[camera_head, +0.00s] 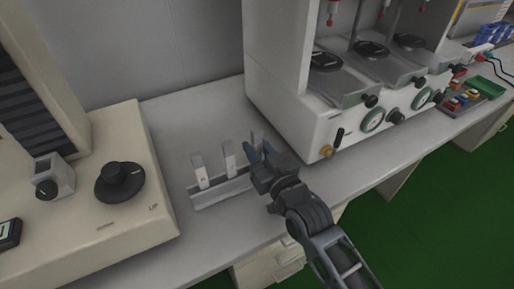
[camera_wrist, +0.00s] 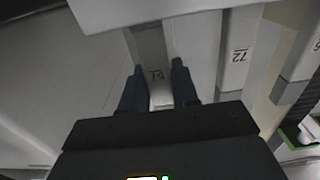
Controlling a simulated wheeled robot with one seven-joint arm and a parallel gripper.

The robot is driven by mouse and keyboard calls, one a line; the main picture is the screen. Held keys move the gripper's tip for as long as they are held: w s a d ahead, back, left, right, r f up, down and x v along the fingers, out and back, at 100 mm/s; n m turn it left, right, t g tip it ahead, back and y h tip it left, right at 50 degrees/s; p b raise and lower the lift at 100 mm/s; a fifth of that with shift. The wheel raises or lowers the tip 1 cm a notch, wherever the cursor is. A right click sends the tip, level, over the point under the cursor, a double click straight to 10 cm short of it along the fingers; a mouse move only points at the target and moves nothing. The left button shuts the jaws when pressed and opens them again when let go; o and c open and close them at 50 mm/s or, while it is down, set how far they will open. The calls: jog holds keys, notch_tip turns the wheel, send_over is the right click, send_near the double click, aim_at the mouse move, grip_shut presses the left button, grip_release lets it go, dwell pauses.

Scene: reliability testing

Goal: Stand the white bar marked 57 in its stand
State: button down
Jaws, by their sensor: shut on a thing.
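The white bar marked 57 (camera_wrist: 151,48) is between the two dark fingers of my gripper (camera_wrist: 158,68) in the wrist view, and the gripper is shut on it. In the head view, my gripper (camera_head: 259,152) is at the right end of the pale stand (camera_head: 222,193), with the upper part of the bar (camera_head: 256,137) showing just behind the fingers. The bar looks about upright. Its lower end is hidden by my gripper, so I cannot tell whether it is seated in the stand.
Two other white bars (camera_head: 200,170) (camera_head: 229,159) stand upright in the stand. One is marked 72 (camera_wrist: 239,55). A beige machine with a black knob (camera_head: 120,182) is at left. A white cabinet with dials (camera_head: 372,121) stands close at right. Bare bench lies behind the stand.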

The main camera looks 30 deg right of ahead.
jog(key=shift+s+f, duration=0.2)
jog(key=shift+f, duration=0.6)
jog(key=c, duration=0.8)
grip_release()
jog(key=shift+f+b, duration=0.1)
jog(key=shift+b, duration=0.2)
jog(key=shift+s+f, duration=0.15)
jog(key=shift+s, duration=0.3)
jog(key=s, duration=0.4)
jog(key=s+r, duration=0.1)
jog(key=s, duration=0.1)
jog(key=shift+b, duration=0.3)
jog(key=shift+s+r, duration=0.4)
